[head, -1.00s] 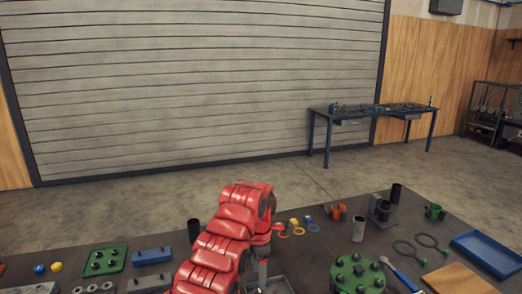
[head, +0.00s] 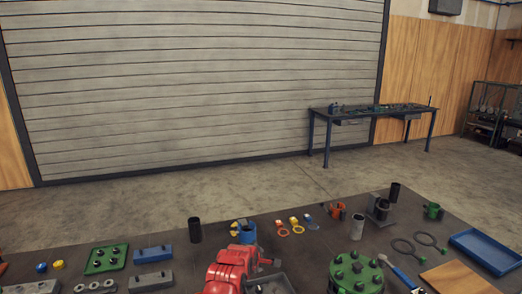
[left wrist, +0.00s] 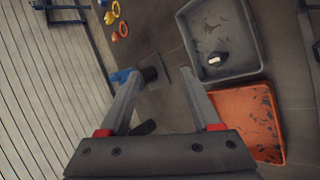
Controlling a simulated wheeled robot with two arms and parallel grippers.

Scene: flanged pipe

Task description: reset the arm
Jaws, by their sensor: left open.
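My left arm is red and comes in at the bottom centre of the head view; its gripper is small and partly hidden there. In the left wrist view my left gripper (left wrist: 160,76) is open, with nothing between its two fingers. My right gripper is in neither view.
A grey tray (left wrist: 238,68) holding a small part and an orange tray (left wrist: 250,120) lie right of the fingers. On the table are a green flange with bolts (head: 355,274), a black cylinder (head: 195,230), a green plate (head: 106,258) and a blue tray (head: 485,251).

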